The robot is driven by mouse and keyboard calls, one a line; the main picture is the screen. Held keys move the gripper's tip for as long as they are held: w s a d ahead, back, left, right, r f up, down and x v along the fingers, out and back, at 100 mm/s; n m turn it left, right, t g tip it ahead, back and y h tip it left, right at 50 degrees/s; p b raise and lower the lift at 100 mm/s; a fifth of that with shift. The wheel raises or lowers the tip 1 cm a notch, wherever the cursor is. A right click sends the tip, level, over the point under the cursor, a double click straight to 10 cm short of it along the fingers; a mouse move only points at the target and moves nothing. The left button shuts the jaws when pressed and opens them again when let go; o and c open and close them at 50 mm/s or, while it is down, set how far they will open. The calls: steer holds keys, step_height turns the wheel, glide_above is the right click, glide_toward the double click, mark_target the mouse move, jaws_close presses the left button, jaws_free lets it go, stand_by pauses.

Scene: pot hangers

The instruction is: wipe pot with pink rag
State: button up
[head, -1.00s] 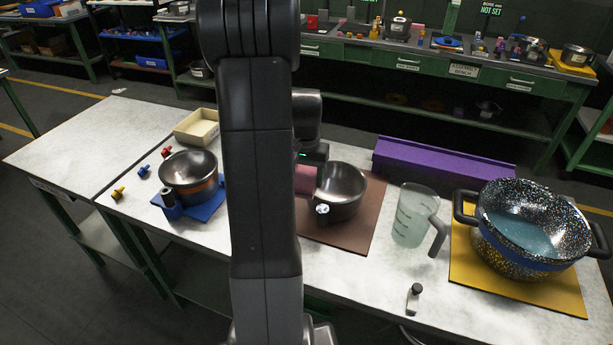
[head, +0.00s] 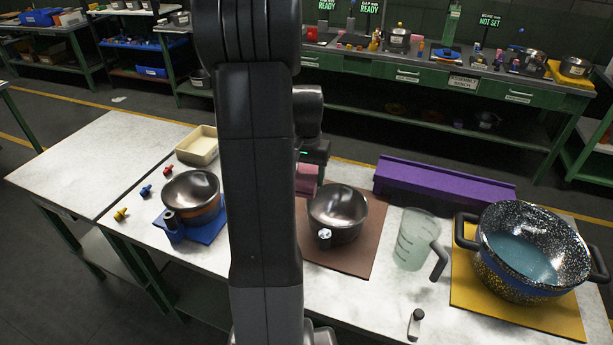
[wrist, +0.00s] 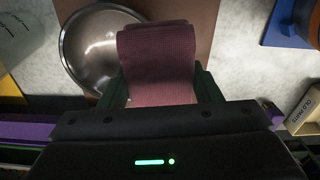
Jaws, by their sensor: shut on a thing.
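A steel pot (head: 338,212) sits on a brown mat (head: 345,260) just right of my arm in the head view, with a small pale knob at its front. It is partly behind the rag in the wrist view (wrist: 88,45). My gripper (wrist: 160,82) is shut on the pink rag (wrist: 158,55), which hangs out between the fingers. In the head view the rag (head: 307,178) is at the back left of the pot, overlapping its rim in the picture. I cannot tell whether it touches the pot. My arm hides part of the gripper there.
A second pot (head: 190,190) on a blue mat and a beige bin (head: 197,147) stand left. A purple ledge (head: 440,180) runs behind. A clear jug (head: 414,243) and a large speckled pot (head: 500,262) stand right. The left table (head: 95,150) is bare.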

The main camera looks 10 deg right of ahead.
steer(key=shift+r, duration=0.65)
steer(key=shift+r+p, duration=0.1)
steer(key=shift+p, duration=0.25)
steer(key=shift+r+p, duration=2.25)
steer(key=shift+r, duration=0.7)
